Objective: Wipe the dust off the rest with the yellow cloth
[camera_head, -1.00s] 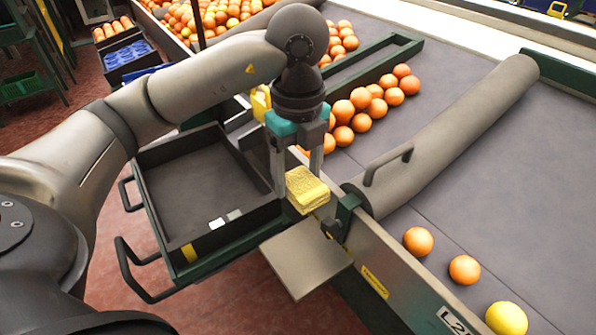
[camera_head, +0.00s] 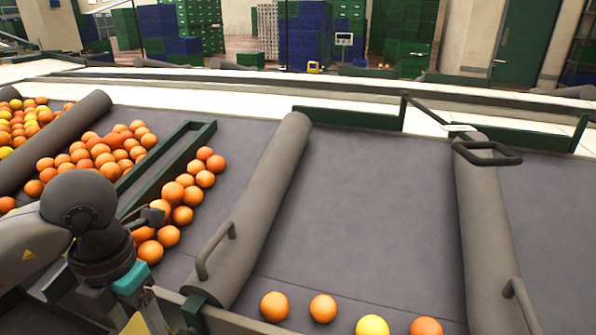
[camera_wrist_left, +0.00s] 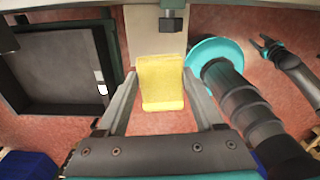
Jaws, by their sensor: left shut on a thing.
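The yellow cloth (camera_wrist_left: 161,85) is a folded pad between the fingers of my left gripper (camera_wrist_left: 160,76), which is shut on it. The rest (camera_wrist_left: 150,35), a pale flat plate, shows behind the cloth in the left wrist view. The cloth overlaps its near end there; I cannot tell whether they touch. No dust can be made out on the bare part. My right gripper (camera_wrist_left: 262,43) appears open and empty at the right.
A dark tray (camera_wrist_left: 50,60) lies left of the rest. The grey sorting belt (camera_head: 350,200) carries oranges, a padded roller divider (camera_head: 262,205) with a handle, and a green frame (camera_head: 165,170). A dark clamp (camera_wrist_left: 172,22) sits by the rest's far end.

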